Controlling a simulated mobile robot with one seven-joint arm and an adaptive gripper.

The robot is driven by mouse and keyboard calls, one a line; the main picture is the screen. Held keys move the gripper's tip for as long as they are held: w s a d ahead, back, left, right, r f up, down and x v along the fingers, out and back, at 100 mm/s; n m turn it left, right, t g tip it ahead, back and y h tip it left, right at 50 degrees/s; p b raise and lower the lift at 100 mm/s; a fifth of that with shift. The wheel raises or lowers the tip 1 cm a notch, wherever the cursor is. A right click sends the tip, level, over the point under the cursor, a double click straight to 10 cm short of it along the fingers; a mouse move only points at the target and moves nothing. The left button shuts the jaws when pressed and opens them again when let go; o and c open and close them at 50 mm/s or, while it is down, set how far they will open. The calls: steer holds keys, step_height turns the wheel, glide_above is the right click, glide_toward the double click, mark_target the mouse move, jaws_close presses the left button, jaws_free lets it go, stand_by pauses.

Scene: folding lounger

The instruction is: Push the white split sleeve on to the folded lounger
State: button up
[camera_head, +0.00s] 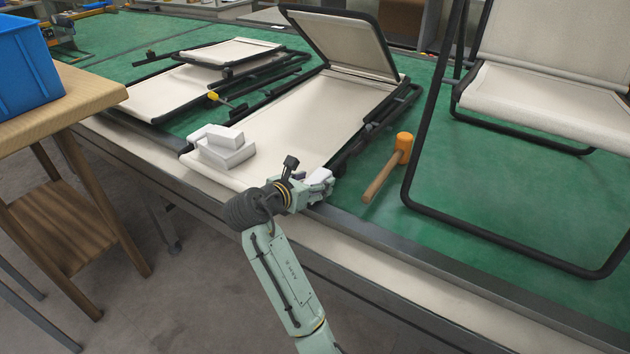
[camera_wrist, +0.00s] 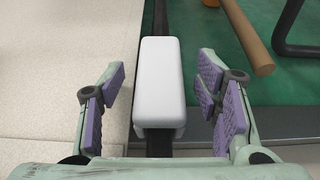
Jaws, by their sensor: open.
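A white split sleeve (camera_wrist: 159,85) lies in line with a dark frame tube (camera_wrist: 158,142) in the wrist view. The tube shows beyond and below it; I cannot tell how far the sleeve is seated. In the head view the sleeve (camera_head: 320,174) is partly hidden by my gripper (camera_head: 312,186). The lounger (camera_head: 305,110) lies on the green bench with cream fabric and a black frame, one panel (camera_head: 340,42) tilted up. My gripper (camera_wrist: 161,100) is open, its purple-padded fingers on either side of the sleeve with visible gaps.
Several white blocks (camera_head: 228,152) are piled on the lounger's fabric. An orange-headed mallet (camera_head: 403,148) lies to the right. Another lounger (camera_head: 170,90) lies flat at the left; a standing one (camera_head: 540,100) is at the right. A wooden stand (camera_head: 75,95) holds a blue crate (camera_head: 25,65).

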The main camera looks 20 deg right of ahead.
steer(key=v, duration=1)
steer(key=shift+s+a+r, duration=0.15)
steer(key=shift+s+a, duration=0.1)
steer(key=shift+s, duration=0.05)
